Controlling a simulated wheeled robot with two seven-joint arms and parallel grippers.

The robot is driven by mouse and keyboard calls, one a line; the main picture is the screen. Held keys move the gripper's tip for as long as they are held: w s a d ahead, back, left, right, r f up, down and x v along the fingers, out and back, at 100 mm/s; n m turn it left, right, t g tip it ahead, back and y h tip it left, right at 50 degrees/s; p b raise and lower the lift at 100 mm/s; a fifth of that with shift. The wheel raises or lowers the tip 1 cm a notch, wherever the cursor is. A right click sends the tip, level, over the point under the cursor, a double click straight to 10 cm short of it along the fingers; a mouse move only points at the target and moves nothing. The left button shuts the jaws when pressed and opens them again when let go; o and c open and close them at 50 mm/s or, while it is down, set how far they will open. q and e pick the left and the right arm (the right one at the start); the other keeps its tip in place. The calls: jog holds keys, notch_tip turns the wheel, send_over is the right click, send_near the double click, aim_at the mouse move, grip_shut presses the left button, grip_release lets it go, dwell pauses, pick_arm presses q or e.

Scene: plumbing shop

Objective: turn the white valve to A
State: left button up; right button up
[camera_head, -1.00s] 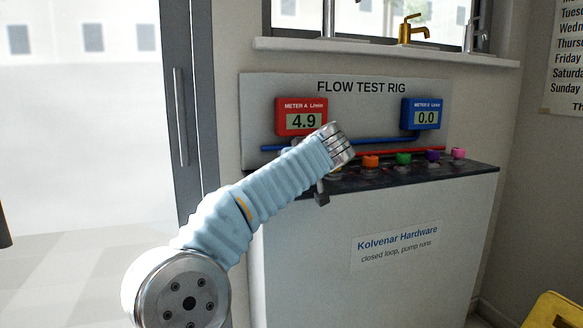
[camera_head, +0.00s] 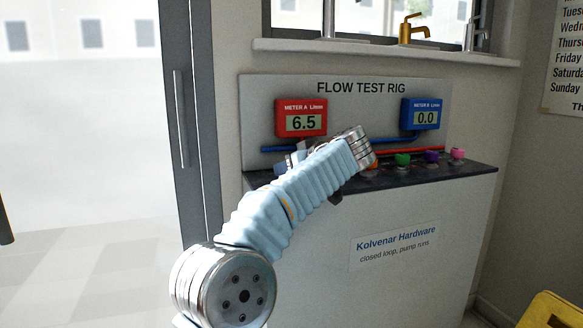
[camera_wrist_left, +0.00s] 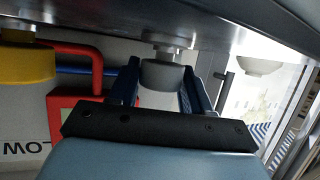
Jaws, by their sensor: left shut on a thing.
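Red meter A (camera_head: 302,118) reads 6.5. Blue meter B (camera_head: 421,114) reads 0.0. My right gripper is in neither view.
A yellow knob (camera_wrist_left: 24,66) is beside the white valve in the left wrist view. Green (camera_head: 402,159), purple (camera_head: 432,157) and pink (camera_head: 457,154) knobs stand along the dark counter. A red pipe (camera_head: 410,150) and a blue pipe run behind.

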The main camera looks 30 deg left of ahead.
pick_arm(q)
jog(key=o, duration=1)
jog(key=shift+c, duration=0.2)
jog(key=v, duration=1.3)
jog(key=shift+s+d, duration=0.15)
jog(key=shift+d, duration=0.2)
